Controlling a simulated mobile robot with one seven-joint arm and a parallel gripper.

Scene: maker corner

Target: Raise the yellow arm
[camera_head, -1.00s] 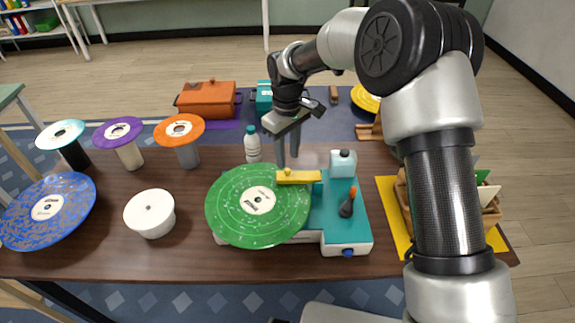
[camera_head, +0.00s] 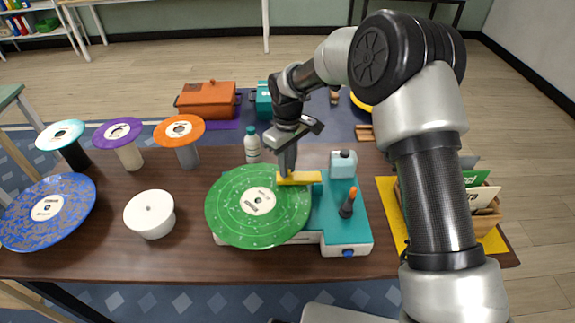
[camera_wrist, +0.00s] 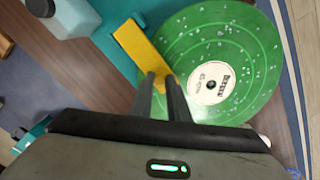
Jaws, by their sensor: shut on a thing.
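The yellow arm (camera_head: 307,177) is a flat bar on a teal turntable base (camera_head: 335,222). Its left end reaches over the edge of a green speckled record (camera_head: 232,200) with a white label. The arm looks low, close to the record; I cannot tell whether it touches it. My gripper (camera_head: 286,174) points down at the arm's left end and is shut on it. In the wrist view, the fingers (camera_wrist: 163,78) meet at the record end of the yellow arm (camera_wrist: 137,42), and the green record (camera_wrist: 240,45) lies beside and under them. The fingertips partly hide that end.
A white bottle (camera_head: 252,147) stands behind the record. A white round tub (camera_head: 150,215) and several disc-topped stands are at left. A crate of sleeves (camera_head: 485,220) is at right.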

